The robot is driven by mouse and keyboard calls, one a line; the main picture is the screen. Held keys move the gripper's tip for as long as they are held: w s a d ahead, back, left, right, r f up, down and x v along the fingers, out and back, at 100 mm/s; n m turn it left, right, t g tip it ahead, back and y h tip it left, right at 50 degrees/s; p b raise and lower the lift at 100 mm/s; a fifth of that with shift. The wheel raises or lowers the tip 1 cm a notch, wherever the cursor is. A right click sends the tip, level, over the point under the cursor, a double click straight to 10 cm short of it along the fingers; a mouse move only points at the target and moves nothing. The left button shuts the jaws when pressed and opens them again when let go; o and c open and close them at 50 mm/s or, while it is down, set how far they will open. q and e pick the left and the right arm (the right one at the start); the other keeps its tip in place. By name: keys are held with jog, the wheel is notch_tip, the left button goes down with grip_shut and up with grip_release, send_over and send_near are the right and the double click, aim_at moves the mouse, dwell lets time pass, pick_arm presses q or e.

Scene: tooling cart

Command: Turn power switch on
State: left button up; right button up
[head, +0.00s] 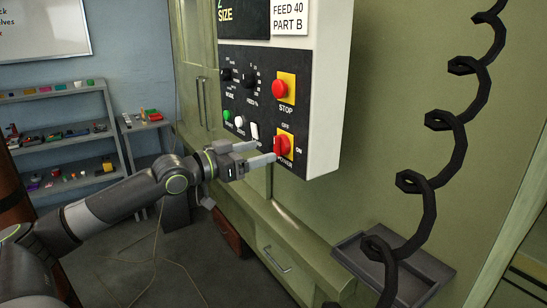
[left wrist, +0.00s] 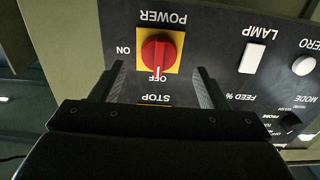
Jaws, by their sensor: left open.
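The red power switch (head: 282,146) is a rotary knob on a yellow plate, low on the black face of the control box. In the left wrist view, which shows the panel upside down, the knob (left wrist: 157,52) has its white mark pointing to OFF. ON is printed to one side of it. My left gripper (head: 266,151) is open in front of the panel. In the left wrist view its two fingers (left wrist: 161,72) stand apart, one on each side of the knob's line, with nothing between them. I cannot tell whether the fingertips touch the plate. My right gripper is not in view.
A red stop button (head: 279,89) is above the switch, and a white lamp rocker (head: 254,131) is to its left. A coiled black cable (head: 432,182) hangs at the right above a grey tray (head: 395,265). Shelves (head: 62,140) stand far left.

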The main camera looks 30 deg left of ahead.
aim_at(275, 147)
pick_arm(q)
jog(key=shift+p+x, duration=0.7)
jog(key=shift+x, duration=1.9)
jog(key=shift+r, duration=0.1)
jog(key=c, duration=1)
